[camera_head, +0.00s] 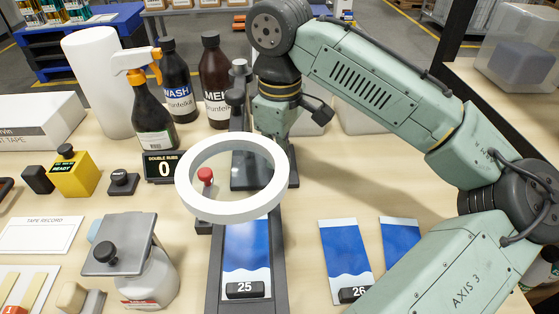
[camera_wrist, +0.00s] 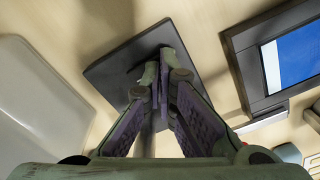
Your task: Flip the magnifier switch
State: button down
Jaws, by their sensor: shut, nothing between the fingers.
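The magnifier has a white ring head (camera_head: 232,211) in front of a dark upright post (camera_head: 238,98). Its dark flat base (camera_head: 290,178) is partly hidden behind the ring; the base plate also fills the middle of the wrist view (camera_wrist: 115,70). My gripper (camera_head: 276,138) points down beside the post, over the base. In the wrist view my gripper (camera_wrist: 166,62) is shut and empty, with its fingertips over the plate. I cannot make out the magnifier switch; the fingers may cover it. I cannot tell whether the fingertips touch the base.
A red knob (camera_head: 205,174) shows through the ring. Below the ring a dark frame (camera_head: 214,270) holds a blue printed sheet (camera_head: 247,250). Spray and dark bottles (camera_head: 215,85) stand behind on the left. A pale rounded object (camera_wrist: 35,105) lies left in the wrist view. Blue sheets (camera_head: 346,250) lie at right.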

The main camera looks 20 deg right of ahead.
jog(key=shift+r+p, duration=2.3)
jog(key=shift+r, duration=1.15)
